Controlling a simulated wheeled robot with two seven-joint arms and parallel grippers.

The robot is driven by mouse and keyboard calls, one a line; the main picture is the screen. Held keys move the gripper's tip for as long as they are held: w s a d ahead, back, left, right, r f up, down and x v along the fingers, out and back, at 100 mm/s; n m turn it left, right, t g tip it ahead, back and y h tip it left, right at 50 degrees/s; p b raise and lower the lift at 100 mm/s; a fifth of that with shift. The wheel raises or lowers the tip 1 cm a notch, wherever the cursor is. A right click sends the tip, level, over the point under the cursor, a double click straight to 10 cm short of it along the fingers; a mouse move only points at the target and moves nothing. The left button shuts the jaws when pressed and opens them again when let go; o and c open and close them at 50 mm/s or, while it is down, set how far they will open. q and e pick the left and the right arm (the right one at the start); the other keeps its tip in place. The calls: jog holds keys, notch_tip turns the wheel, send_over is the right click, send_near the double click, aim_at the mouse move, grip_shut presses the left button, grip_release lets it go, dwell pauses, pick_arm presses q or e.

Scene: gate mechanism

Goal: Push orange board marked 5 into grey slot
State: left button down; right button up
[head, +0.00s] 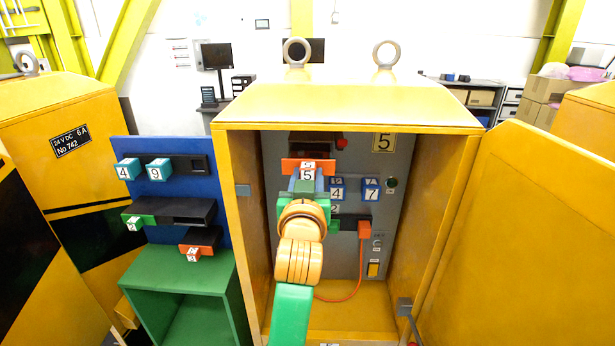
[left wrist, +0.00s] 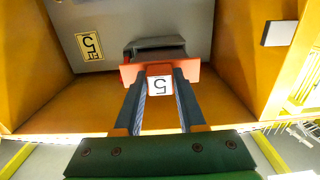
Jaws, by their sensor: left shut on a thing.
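The orange board marked 5 (head: 290,166) is held upright in front of the cabinet's grey back panel in the head view. Its white label 5 (left wrist: 160,86) faces my left wrist camera. My left gripper (head: 307,182) is shut on the board's labelled block, with its two fingers (left wrist: 158,100) on either side. The grey slot (left wrist: 158,46) is directly behind the board in the left wrist view, and its dark opening (head: 310,139) shows just above the board in the head view. The board partly hides the slot; whether they touch I cannot tell. My right gripper is not in view.
The yellow cabinet (head: 350,108) has side walls around my arm and an open door (head: 545,220) at right. Blue blocks (head: 337,190) and an orange plug with a cable (head: 364,229) are right of my gripper. A blue rack (head: 195,215) stands at left.

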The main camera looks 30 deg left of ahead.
aim_at(310, 151)
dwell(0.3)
pick_arm(q)
jog(key=shift+x, duration=1.35)
jog(key=shift+x, duration=2.95)
jog(key=shift+w+a+r, duration=0.2)
jog(key=shift+w+a, duration=0.1)
jog(key=shift+w, duration=0.1)
jog(key=c, duration=1)
grip_release()
jog(key=shift+w, duration=0.1)
